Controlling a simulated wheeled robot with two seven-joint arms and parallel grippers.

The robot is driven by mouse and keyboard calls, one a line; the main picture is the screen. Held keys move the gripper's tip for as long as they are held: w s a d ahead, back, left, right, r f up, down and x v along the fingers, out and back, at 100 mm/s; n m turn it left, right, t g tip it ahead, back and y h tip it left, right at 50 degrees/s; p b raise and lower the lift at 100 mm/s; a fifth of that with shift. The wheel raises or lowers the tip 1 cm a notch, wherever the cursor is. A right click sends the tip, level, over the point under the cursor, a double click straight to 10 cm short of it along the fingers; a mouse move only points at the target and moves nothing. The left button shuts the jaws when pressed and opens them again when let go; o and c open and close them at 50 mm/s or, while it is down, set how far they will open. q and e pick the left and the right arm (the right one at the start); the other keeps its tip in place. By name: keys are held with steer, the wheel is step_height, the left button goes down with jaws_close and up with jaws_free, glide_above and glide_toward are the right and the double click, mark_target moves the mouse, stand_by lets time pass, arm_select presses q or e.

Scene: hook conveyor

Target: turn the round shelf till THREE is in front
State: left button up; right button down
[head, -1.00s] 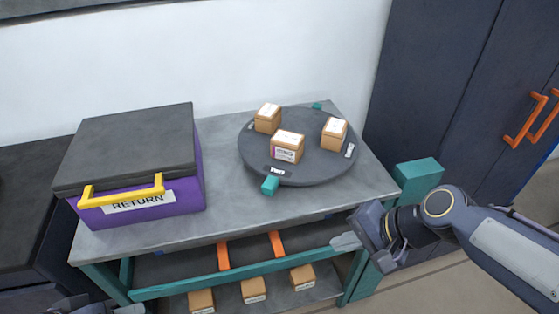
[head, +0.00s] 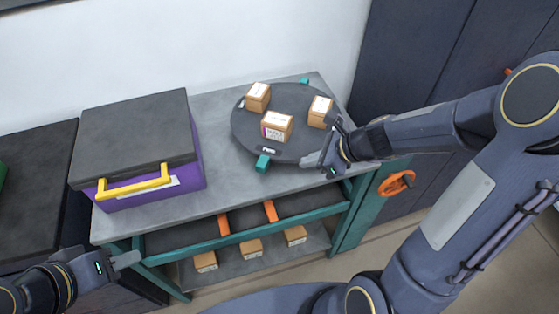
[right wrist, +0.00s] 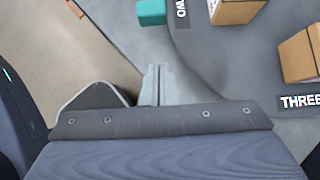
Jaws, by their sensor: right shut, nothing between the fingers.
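The round shelf (head: 243,128) is a dark grey disc on the table, with several small boxes on it. A teal knob (head: 263,163) sticks out at its front edge, beside a label (head: 268,150). That label shows in the right wrist view as a partly cut-off TWO (right wrist: 181,10). The THREE label (right wrist: 300,101) lies near the disc's edge at right there; my right gripper's side of the disc hides it in the head view. My right gripper (right wrist: 158,72) is shut and empty by the disc's front right edge (head: 318,160). My left gripper (head: 124,261) is low at left, its opening unclear.
The purple RETURN box (head: 190,175) with a dark lid and yellow handle (head: 134,184) stands left of the disc. Boxes (head: 251,248) lie on the lower shelf. Dark cabinets (head: 420,60) stand at right. Bare tabletop (head: 222,190) lies in front of the disc.

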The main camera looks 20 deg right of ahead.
mark_target(269, 165)
steer(key=b+x, duration=0.1)
steer(key=x, duration=0.5)
steer(key=shift+s, duration=0.1)
steer(key=shift+w+a+r+p, duration=0.1)
steer(key=shift+w+a+p, duration=0.1)
steer(key=shift+w+a, duration=0.5)
steer(key=shift+w+a+r+p, duration=0.1)
steer(key=shift+w+a+p, duration=0.1)
steer(key=shift+w+a, duration=0.5)
steer(key=shift+s+a, duration=0.2)
